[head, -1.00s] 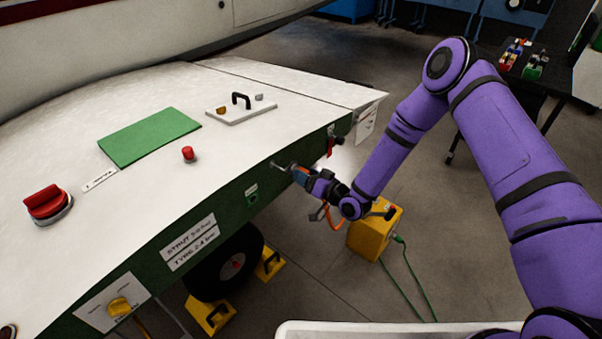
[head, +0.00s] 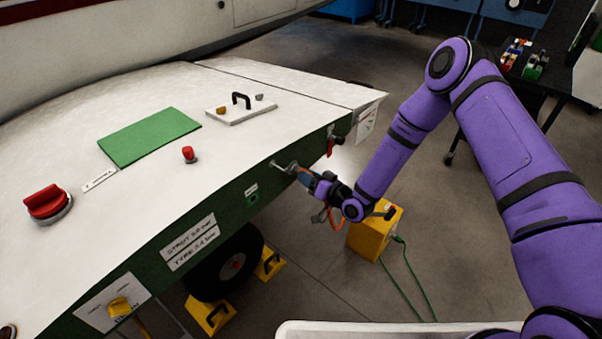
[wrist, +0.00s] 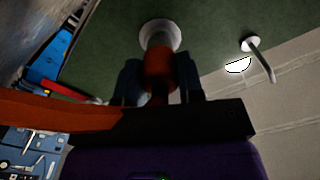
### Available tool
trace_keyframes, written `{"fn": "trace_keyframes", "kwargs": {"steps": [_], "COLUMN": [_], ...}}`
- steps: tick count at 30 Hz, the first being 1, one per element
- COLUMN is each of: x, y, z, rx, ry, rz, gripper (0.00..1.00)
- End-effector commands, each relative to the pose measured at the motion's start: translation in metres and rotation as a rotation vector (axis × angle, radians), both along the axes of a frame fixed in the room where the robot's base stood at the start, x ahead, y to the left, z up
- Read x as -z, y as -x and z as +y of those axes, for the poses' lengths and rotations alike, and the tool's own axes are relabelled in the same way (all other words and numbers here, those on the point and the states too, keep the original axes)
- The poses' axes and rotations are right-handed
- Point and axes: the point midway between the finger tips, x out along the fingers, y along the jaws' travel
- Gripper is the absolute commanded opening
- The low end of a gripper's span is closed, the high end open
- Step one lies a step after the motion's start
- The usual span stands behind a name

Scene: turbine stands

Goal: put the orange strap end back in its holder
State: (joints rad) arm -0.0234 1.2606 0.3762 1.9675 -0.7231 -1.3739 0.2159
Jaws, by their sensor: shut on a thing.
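My gripper (head: 303,174) is at the green front edge of the white wing. It is shut on the orange strap end (wrist: 158,68), which sits between the two dark fingers in the wrist view. The orange strap (head: 335,222) hangs in a loop below my gripper.
A metal rod (wrist: 261,58) sticks out of the green face to the right in the wrist view. A red-tagged fitting (head: 331,143) is on the edge beyond my gripper. A yellow box (head: 372,236) with a green cable stands on the floor below. A wheel (head: 228,262) is under the wing.

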Motion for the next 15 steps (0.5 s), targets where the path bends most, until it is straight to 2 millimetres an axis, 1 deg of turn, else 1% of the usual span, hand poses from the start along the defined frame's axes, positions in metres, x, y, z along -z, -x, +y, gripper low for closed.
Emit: {"fn": "trace_keyframes", "kwargs": {"steps": [11,15], "x": [-0.0002,-0.0002], "y": [0.0018,0.0047], "z": [-0.0029,-0.0069], "rx": [0.000,0.001], "ry": [-0.001,0.000], "rz": [-0.001,0.000], "gripper": [0.00,0.00]}}
